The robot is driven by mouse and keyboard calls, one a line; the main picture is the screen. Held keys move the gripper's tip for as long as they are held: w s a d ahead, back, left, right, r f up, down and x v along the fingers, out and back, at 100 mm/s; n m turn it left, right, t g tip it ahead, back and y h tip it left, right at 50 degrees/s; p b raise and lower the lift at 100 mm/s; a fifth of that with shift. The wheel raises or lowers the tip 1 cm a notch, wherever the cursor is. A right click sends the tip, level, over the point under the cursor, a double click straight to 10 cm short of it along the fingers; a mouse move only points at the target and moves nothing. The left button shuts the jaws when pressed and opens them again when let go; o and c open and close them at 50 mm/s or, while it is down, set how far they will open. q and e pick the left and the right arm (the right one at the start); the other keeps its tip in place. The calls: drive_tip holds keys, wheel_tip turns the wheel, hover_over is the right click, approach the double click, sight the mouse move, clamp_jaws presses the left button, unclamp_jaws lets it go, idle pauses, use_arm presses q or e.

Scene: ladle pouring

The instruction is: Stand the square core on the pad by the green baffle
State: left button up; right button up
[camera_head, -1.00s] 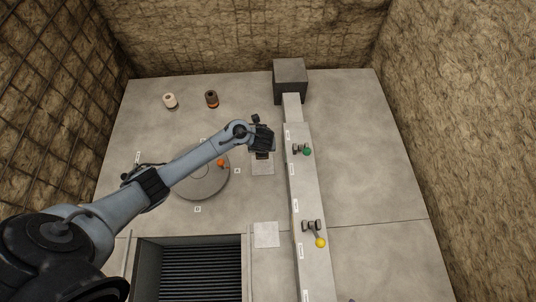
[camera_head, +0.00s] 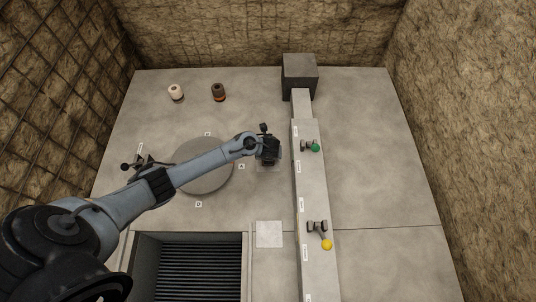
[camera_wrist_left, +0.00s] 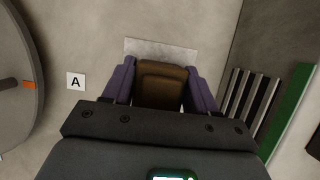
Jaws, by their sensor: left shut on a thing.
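My left gripper (camera_head: 269,158) is over the pale pad (camera_head: 280,168) beside the long raised channel, level with the green knob (camera_head: 315,148). In the left wrist view, its two purple fingers (camera_wrist_left: 161,92) are shut on a brown, square-edged core (camera_wrist_left: 162,84). The pad (camera_wrist_left: 190,54) shows behind and around the core there, and a green panel (camera_wrist_left: 292,108), perhaps the green baffle, stands to the right. I cannot tell whether the core's base touches the pad. In the head view the gripper hides the core. My right gripper is not in view.
A round grey disc (camera_head: 190,152) lies left of the pad, partly under my arm. A second pale pad (camera_head: 269,234) is nearer the front, by the yellow knob (camera_head: 327,244). A dark grated pit (camera_head: 190,270) is at front. White (camera_head: 176,92) and dark (camera_head: 218,92) cylinders stand at back.

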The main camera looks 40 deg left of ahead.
use_arm(q)
drive_tip(key=shift+f, duration=0.1)
drive_tip(key=o, duration=1.2)
drive_tip(key=shift+s+r, duration=0.1)
drive_tip(key=shift+r, duration=0.3)
drive_tip(key=p+v, duration=0.7)
drive_tip(key=v, duration=0.4)
drive_tip(key=s+d+r+n+h, duration=0.2)
drive_tip(key=s+d+r+n, duration=0.1)
drive_tip(key=s+d+n, duration=0.65)
drive_tip(key=s+r+n, duration=0.3)
drive_tip(key=s+n, duration=0.1)
drive_tip(key=n, duration=0.1)
drive_tip(key=s+r+n, duration=0.3)
drive_tip(key=s+n, duration=0.1)
drive_tip(key=n, duration=0.2)
drive_tip(key=s+r+n+h, duration=0.1)
drive_tip(key=s+r+n, duration=0.2)
drive_tip(key=s+n, duration=0.1)
drive_tip(key=shift+s+a+n, duration=0.35)
drive_tip(key=shift+n, duration=0.3)
